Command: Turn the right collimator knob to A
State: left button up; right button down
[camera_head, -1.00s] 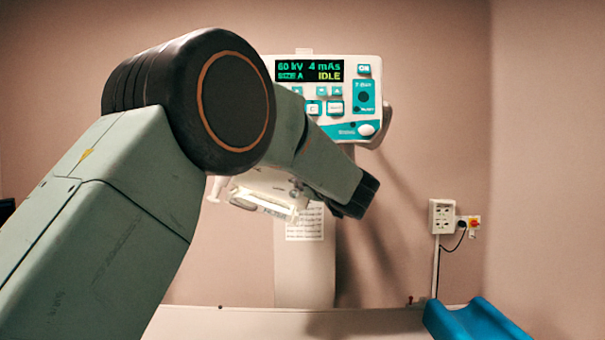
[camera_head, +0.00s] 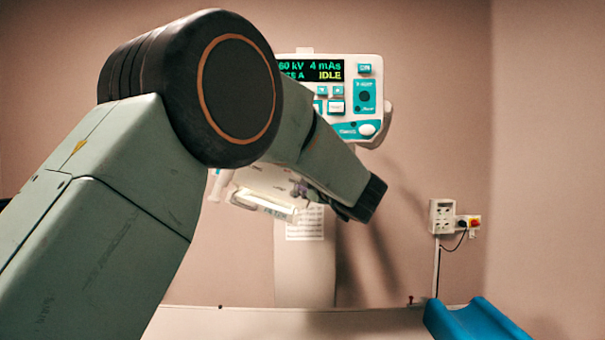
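The collimator (camera_head: 264,190) is a pale box with a clear lower edge, hanging below the control panel at the picture's middle. A small purplish-grey knob (camera_head: 301,188) shows at its right side, close beside my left forearm. Its letter markings are too small to read. My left arm comes in from the left and crosses in front of the collimator and panel. Its dark wrist end lies right of the knob. The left gripper's fingers are hidden behind the arm, so I cannot see any contact with the knob. My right gripper is out of view.
The control panel (camera_head: 376,130) reads 60 kV, 4 mAs and IDLE, partly covered by my arm. A pale table (camera_head: 250,322) lies below, with a blue cradle (camera_head: 470,320) at its right. The space right of my wrist is clear.

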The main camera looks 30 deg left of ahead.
pick_arm(q)
jog(key=v, duration=1)
jog(key=shift+s, duration=0.2)
